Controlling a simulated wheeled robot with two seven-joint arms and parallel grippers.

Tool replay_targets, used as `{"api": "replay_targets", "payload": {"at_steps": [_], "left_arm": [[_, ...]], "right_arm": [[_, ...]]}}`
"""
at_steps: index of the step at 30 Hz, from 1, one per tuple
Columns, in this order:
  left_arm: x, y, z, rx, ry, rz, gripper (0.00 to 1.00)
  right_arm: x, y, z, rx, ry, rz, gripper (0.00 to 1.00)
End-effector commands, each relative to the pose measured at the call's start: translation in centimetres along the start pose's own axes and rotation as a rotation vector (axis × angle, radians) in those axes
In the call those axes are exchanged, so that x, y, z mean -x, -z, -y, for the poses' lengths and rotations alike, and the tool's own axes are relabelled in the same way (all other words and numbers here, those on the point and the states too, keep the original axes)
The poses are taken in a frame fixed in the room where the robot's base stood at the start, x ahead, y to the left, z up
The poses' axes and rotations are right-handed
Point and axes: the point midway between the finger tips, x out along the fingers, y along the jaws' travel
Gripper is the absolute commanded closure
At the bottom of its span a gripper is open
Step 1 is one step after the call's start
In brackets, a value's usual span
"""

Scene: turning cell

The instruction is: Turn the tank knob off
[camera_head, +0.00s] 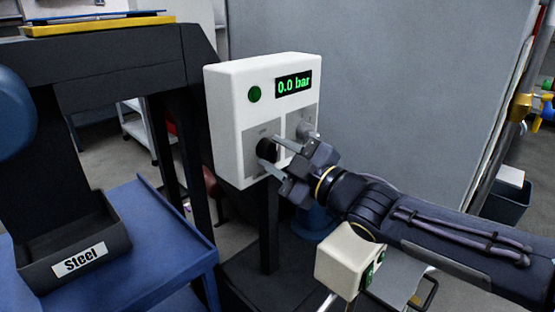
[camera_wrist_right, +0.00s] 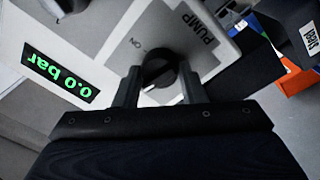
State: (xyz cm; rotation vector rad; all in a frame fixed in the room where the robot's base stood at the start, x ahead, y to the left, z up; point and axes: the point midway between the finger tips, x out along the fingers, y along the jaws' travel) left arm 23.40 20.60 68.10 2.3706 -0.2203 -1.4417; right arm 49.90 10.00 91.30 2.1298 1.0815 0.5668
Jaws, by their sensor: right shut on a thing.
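A white control box (camera_head: 229,130) stands on a dark post, with a green lamp (camera_head: 255,94) and a display (camera_head: 293,85) reading 0.0 bar. It carries two grey plates side by side. My right gripper (camera_head: 274,157) is shut on the black knob (camera_head: 265,149) of the left plate, one finger on each side. In the right wrist view this knob (camera_wrist_right: 158,68) sits on a plate marked PUMP (camera_wrist_right: 195,26) and ON. The right plate (camera_head: 305,122) has another knob, partly behind my gripper; its label is not readable. My left gripper is not in view.
A blue table (camera_head: 150,240) with a black bin (camera_head: 95,235) labelled Steel stands at the left. A dark frame (camera_head: 120,62) rises beside the box. A small white box (camera_head: 341,258) is below my right arm. A grey wall panel (camera_head: 400,75) stands behind.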

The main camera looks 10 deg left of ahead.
Motion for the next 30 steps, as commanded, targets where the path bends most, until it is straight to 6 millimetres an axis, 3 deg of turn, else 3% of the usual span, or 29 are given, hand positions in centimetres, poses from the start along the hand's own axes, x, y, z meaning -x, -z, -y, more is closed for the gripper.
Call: {"api": "replay_targets", "payload": {"at_steps": [10, 27, 28, 30], "left_arm": [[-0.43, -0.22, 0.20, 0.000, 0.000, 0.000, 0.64], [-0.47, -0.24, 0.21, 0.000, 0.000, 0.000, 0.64], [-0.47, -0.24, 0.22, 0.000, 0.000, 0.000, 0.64], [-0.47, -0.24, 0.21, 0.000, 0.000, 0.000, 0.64]], "right_arm": [[-0.01, -0.12, 0.20, 0.148, 0.010, -0.008, 0.86], [-0.01, -0.10, 0.23, 0.179, 0.013, -0.010, 0.86], [-0.01, -0.10, 0.23, 0.179, 0.013, -0.010, 0.60], [-0.01, -0.09, 0.22, 0.178, 0.012, -0.010, 0.51]]}}
